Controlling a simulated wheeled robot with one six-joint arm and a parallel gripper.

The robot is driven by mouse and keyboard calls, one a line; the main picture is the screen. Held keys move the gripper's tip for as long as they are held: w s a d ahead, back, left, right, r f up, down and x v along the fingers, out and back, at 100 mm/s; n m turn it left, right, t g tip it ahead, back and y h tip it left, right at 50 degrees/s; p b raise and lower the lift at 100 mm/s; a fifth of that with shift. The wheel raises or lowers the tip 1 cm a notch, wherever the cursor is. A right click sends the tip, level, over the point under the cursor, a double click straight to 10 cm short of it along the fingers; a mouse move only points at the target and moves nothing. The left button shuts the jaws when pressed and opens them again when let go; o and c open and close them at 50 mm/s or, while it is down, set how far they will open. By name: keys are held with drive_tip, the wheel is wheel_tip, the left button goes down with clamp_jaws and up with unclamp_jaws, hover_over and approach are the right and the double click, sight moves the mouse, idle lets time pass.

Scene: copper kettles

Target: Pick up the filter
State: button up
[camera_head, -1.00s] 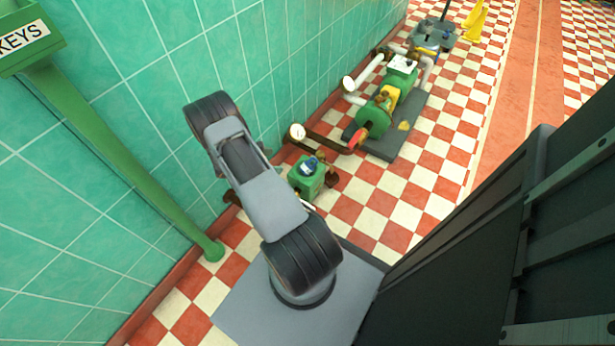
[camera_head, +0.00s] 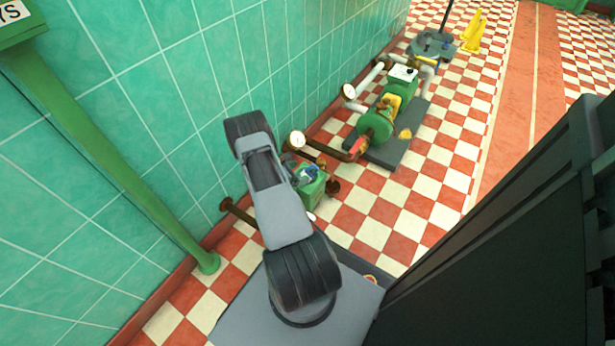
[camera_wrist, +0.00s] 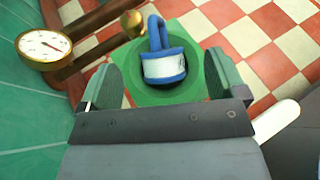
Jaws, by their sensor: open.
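The filter is most likely the blue and white piece with a blue loop handle (camera_wrist: 163,62), sitting in the round opening of a green housing (camera_wrist: 196,88). In the wrist view my gripper (camera_wrist: 158,85) is open, with one green-padded finger on each side of the filter. The filter is between and beyond the fingertips, and I cannot tell whether they touch it. In the head view the green housing (camera_head: 312,190) stands on the floor near the wall, partly hidden behind my arm.
A pressure gauge (camera_wrist: 44,46) and brown pipes are close left of the housing. A green pump (camera_head: 376,124) on a dark base stands farther back, with a yellow floor sign (camera_head: 474,32) beyond. The green tiled wall is at left. Checkered floor (camera_head: 420,207) is clear at right.

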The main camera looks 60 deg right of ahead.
sight(306, 171)
drive_tip(key=b+x, duration=0.1)
drive_tip(key=x, duration=0.3)
drive_tip(key=shift+f, duration=0.2)
drive_tip(key=shift+c, duration=0.5)
